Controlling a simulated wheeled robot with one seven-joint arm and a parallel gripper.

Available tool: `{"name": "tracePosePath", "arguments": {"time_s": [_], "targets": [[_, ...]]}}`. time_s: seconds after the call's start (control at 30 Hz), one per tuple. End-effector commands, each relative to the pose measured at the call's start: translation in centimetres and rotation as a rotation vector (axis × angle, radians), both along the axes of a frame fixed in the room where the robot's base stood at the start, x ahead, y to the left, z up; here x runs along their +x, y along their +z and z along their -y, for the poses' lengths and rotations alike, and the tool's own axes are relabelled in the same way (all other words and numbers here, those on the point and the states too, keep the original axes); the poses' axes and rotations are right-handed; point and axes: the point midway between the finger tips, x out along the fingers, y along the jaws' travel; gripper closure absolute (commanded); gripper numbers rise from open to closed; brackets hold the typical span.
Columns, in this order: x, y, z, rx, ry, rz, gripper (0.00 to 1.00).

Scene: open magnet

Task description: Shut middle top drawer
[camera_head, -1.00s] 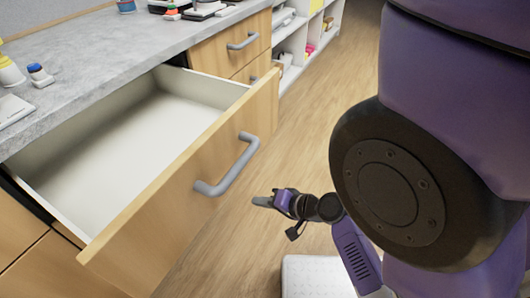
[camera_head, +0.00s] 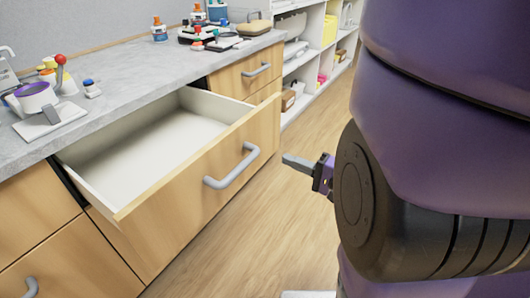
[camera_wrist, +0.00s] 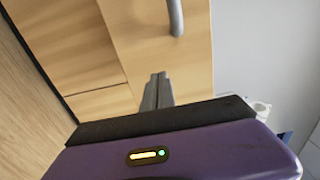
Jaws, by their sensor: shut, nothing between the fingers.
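The open drawer (camera_head: 196,187) has a wooden front and a white, empty inside, and it sticks well out from under the grey counter. Its grey bar handle (camera_head: 233,167) is on the front face. My gripper (camera_head: 298,163) is shut and empty, to the right of the drawer front and apart from the handle in the head view. In the wrist view the closed fingers of my gripper (camera_wrist: 157,90) point toward a wooden front (camera_wrist: 155,45) with part of a grey handle (camera_wrist: 175,16) above them. The exact gap to the wood is hard to tell.
Closed drawers lie below and beside the open one. White shelves (camera_head: 300,52) with several goods stand at the back. The wooden floor (camera_head: 245,240) in front is clear.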

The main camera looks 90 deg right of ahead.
Motion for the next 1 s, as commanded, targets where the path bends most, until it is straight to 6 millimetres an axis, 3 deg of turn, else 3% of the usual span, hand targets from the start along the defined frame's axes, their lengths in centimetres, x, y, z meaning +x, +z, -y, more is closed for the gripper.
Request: {"name": "tracePosePath", "arguments": {"time_s": [0.2, 0.43, 0.6, 1.0], "targets": [[3.8, -0.1, 2.3, -0.002, 0.002, -0.001, 1.0], [6.6, -0.1, 4.1, -0.001, 0.0, -0.002, 1.0], [7.6, -0.1, 4.6, 0.0, -0.001, -0.001, 1.0], [7.7, 0.0, 4.8, 0.0, -0.001, -0.001, 1.0]]}}
